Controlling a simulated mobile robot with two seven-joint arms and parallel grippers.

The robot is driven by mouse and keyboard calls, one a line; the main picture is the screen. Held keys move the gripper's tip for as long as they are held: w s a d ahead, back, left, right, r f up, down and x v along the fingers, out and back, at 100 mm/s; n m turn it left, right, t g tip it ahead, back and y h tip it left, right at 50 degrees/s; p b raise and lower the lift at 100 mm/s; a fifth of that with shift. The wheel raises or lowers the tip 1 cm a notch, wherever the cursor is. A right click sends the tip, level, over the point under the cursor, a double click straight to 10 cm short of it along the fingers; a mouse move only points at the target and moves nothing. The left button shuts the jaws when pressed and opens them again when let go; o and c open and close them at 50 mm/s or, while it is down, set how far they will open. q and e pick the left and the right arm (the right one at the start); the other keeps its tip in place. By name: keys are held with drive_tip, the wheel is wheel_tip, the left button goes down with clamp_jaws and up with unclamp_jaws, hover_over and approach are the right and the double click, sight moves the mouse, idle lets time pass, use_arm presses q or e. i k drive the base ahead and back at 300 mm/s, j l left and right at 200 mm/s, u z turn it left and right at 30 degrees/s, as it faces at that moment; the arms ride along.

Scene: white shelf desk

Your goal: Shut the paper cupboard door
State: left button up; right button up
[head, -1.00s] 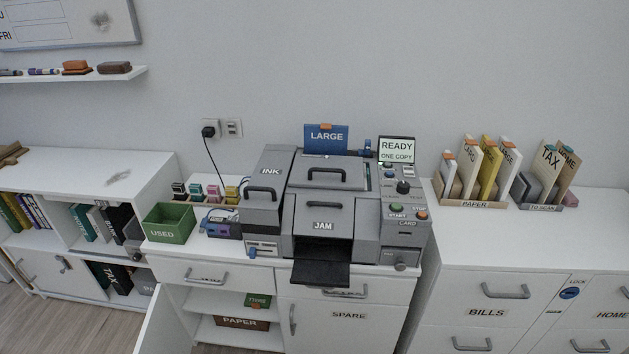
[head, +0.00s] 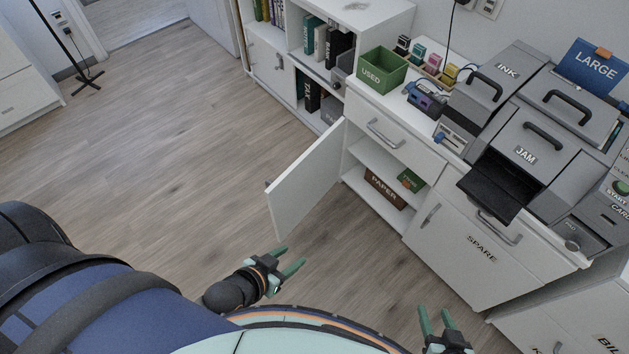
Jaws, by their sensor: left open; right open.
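The paper cupboard door (head: 306,184) is a white panel standing wide open, swung out to the left from the cabinet. Inside the cupboard a brown box labelled PAPER (head: 385,188) and a small green box (head: 411,180) sit on the shelves. My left gripper (head: 289,261) is open and empty, in front of the door and below it in the picture, apart from it. My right gripper (head: 439,321) is open and empty at the bottom of the view, in front of the SPARE cupboard and apart from it.
A closed drawer (head: 391,132) is above the open cupboard, and the closed SPARE door (head: 470,250) is to its right. The printer (head: 528,140) stands on top with its black tray sticking out. The wooden floor (head: 170,130) left of the door is clear.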

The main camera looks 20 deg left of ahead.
sight(294, 194)
drive_tip(key=j+z, duration=0.55)
drive_tip(key=z, duration=0.3)
drive_tip(key=j+z, duration=0.2)
drive_tip(key=j, duration=0.3)
drive_tip(key=k+j+z, duration=0.15)
drive_tip(key=j, duration=0.3)
drive_tip(key=k+j, duration=0.1)
drive_tip(key=j, duration=0.35)
drive_tip(key=k+j, duration=0.1)
drive_tip(key=j, duration=0.4)
drive_tip(key=j+z, duration=0.1)
drive_tip(key=j, duration=0.35)
drive_tip(key=k+j, duration=0.2)
drive_tip(key=j, duration=0.25)
drive_tip(key=k+j+z, duration=0.1)
drive_tip(key=j, duration=0.35)
